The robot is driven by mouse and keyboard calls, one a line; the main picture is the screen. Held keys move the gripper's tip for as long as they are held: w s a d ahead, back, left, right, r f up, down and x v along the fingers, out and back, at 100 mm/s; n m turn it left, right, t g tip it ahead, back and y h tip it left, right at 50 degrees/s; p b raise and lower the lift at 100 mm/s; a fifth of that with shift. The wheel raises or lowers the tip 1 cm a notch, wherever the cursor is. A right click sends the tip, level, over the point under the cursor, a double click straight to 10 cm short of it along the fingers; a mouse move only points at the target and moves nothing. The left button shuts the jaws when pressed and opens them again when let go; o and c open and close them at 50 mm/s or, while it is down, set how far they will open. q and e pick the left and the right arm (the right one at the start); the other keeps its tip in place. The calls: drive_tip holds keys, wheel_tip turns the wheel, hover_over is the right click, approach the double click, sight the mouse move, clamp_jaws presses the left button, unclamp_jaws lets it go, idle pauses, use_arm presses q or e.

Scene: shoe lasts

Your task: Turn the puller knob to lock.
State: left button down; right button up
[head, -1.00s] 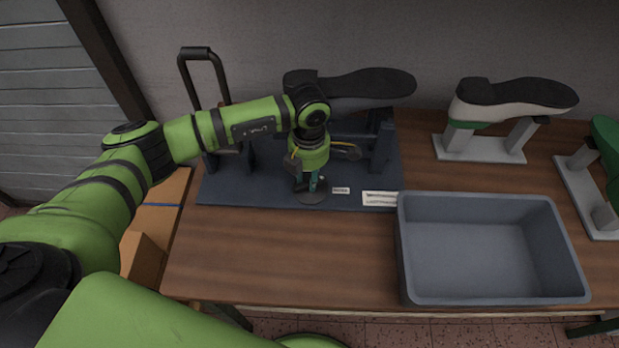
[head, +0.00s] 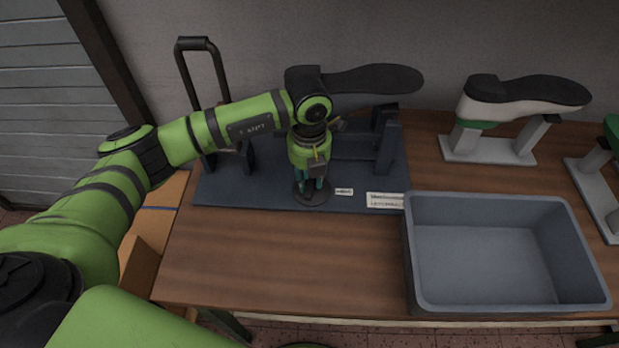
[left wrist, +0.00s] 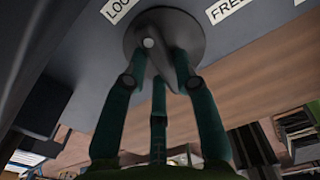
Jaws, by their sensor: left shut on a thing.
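The puller knob (left wrist: 160,62) is a grey grip on a round dark dial, with a white dot on the dial's left part in the left wrist view. A white label beginning "LOC" (left wrist: 117,9) is above left of the dial; one beginning "FREE" (left wrist: 226,8) is above right. The dial (head: 312,199) also shows in the head view, at the front of the dark base plate (head: 240,195). My left gripper (head: 313,186) points down over it. Its green fingers are shut around the knob, and partly hide it. My right gripper is not in view.
A black shoe last (head: 370,80) stands above the plate behind my left arm. A grey bin (head: 410,250) stands right on the wooden table (head: 240,255). Another last on a grey stand (head: 485,150) is at the back right. The table's front left is clear.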

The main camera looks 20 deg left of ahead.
use_arm(q)
drive_tip(key=shift+s+f+n, duration=0.15)
drive_tip(key=shift+s+n, duration=0.05)
drive_tip(key=shift+n, duration=0.9)
drive_tip(key=c, duration=1)
unclamp_jaws()
drive_tip(key=shift+o, duration=0.2)
drive_tip(key=shift+w, duration=0.1)
